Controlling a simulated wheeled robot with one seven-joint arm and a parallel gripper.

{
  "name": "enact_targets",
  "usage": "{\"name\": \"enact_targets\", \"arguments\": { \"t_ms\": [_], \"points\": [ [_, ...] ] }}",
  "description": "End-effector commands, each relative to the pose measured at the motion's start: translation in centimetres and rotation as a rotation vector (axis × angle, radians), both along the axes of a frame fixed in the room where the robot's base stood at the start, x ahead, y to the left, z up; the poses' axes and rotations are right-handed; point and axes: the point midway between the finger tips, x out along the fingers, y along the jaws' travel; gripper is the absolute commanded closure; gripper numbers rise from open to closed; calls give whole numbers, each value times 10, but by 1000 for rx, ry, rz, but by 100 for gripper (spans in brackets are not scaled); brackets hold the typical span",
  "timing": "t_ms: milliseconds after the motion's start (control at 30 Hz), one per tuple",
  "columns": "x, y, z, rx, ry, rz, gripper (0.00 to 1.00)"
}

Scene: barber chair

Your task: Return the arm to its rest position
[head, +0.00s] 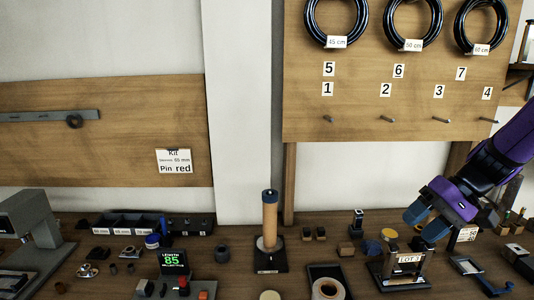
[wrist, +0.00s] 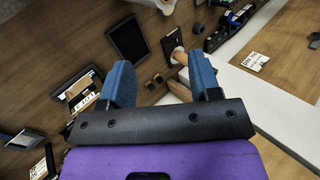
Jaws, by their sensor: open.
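My gripper (head: 422,224) is at the right in the head view, on the end of my purple arm, which comes in from the right edge. Its two blue fingers are spread apart and nothing shows between them. It hangs above the bench near a small stand with a "LOT" label (head: 409,259), behind and above it. In the wrist view my gripper (wrist: 161,78) also shows open and empty, with the bench beyond the fingers. My arm's upper links are outside the head view.
The wooden bench (head: 215,285) is crowded with small parts. A wooden cylinder on a black base (head: 270,222) stands mid-bench. A pegboard (head: 350,105) with black coils is behind. A green display reading 85 (head: 172,261) stands front left. The air left of my gripper is clear.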

Motion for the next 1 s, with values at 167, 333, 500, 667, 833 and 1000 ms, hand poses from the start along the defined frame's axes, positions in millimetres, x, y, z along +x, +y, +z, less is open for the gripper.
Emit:
{"name": "enact_targets", "arguments": {
  "t_ms": [167, 333, 500, 667, 833, 1000],
  "points": [
    [-29, 14, 30, -163, -31, 34, 43],
    [-57, 22, 54, -309, -81, 42, 43],
    [-85, 25, 76, -441, -155, 27, 43],
    [-111, 25, 96, -548, -246, -2, 43],
    [-135, 21, 113, -633, -352, -45, 43],
    [-150, 17, 124, -676, -428, -83, 43]
  ]
}}
